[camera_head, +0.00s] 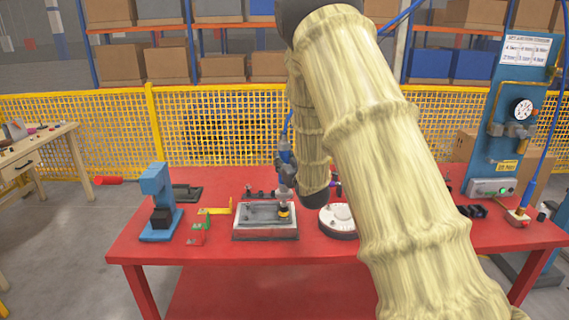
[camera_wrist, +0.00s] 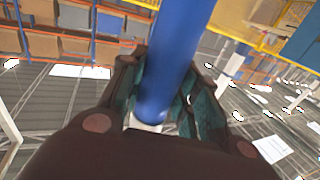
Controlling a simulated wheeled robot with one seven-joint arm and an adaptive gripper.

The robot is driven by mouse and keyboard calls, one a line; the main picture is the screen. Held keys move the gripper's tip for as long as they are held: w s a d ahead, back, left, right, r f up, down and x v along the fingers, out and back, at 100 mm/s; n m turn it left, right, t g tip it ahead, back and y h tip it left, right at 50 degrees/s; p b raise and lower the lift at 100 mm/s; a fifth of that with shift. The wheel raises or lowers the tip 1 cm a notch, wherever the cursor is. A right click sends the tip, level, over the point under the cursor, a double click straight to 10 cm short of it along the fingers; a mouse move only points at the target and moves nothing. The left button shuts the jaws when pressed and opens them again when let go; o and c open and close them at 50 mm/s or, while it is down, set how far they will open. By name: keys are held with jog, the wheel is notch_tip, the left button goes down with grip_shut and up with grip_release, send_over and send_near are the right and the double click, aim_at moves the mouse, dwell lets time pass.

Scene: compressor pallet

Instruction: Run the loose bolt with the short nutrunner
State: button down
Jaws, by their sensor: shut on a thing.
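My gripper (camera_head: 287,172) is over the red table, above the right part of a grey tray-like block (camera_head: 265,234). It is shut on a blue tool, seemingly the short nutrunner (camera_wrist: 170,60); in the wrist view its blue cylinder lies between the dark fingers (camera_wrist: 160,95). In the head view the blue top of the tool (camera_head: 285,150) stands above the gripper. A grey stem reaches down below the gripper to a small yellow ring (camera_head: 284,211) at the block. I cannot tell whether the tool touches a bolt; the loose bolt cannot be made out.
The red table (camera_head: 190,250) has a blue stand (camera_head: 160,204) and small coloured pieces (camera_head: 206,224) at left. A white round item (camera_head: 338,222) sits right of the block, partly behind my arm. A blue gauge panel (camera_head: 515,110) stands at right. Yellow mesh fencing (camera_head: 80,115) runs behind.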

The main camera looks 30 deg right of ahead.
aim_at(286, 153)
jog(key=shift+r+p, duration=0.75)
jog(key=shift+r, duration=1)
